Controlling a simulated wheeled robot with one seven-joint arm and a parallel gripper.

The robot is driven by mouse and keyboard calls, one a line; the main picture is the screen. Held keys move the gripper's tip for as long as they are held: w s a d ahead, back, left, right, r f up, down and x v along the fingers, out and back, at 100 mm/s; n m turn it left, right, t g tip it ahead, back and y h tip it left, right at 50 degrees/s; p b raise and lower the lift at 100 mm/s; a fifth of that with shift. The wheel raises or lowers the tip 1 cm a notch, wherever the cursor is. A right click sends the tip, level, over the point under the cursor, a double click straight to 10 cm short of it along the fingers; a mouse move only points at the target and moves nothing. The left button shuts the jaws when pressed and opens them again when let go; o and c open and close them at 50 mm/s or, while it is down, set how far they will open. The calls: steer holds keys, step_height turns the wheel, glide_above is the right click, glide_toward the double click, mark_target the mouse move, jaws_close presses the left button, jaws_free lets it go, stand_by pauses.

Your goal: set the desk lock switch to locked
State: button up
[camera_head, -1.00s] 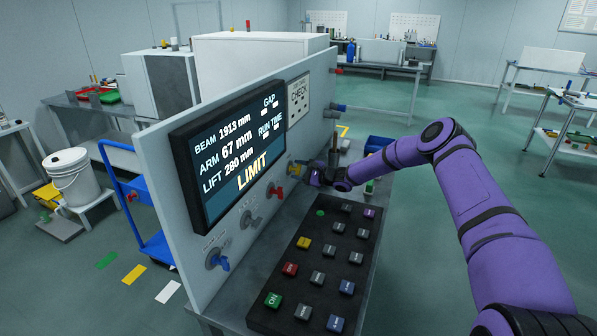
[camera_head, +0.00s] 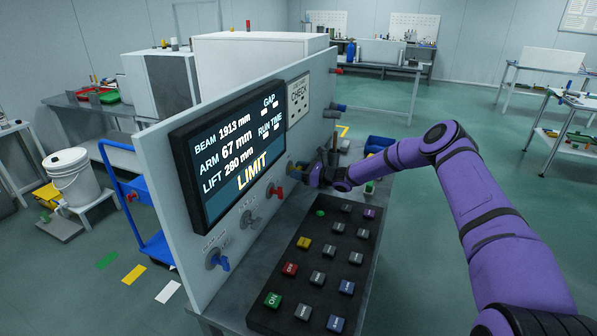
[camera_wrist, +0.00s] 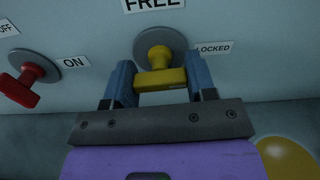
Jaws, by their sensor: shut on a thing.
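The desk lock switch is a yellow knob (camera_wrist: 158,57) with a crossbar on a round grey plate, in the wrist view. A FREE label (camera_wrist: 153,4) is above it and a LOCKED label (camera_wrist: 213,48) to its right. My gripper (camera_wrist: 160,78) is shut on the crossbar, with one blue finger at each end. The crossbar lies nearly level in this view; which label the switch is set to I cannot tell. In the head view my gripper (camera_head: 304,172) is against the panel and largely hides the switch.
A red switch (camera_wrist: 24,82) with OFF and ON labels is close on the left. The panel (camera_head: 170,190) also carries a display (camera_head: 230,150) reading LIMIT and a blue switch (camera_head: 217,260). A button keypad (camera_head: 318,270) lies on the desk below.

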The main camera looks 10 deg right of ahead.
steer(key=shift+f+m, duration=0.1)
steer(key=shift+m, duration=0.4)
steer(key=o, duration=0.9)
steer(key=shift+o, duration=0.2)
steer(key=shift+d, duration=0.1)
steer(key=v, duration=1)
steer(key=shift+s+d, duration=0.25)
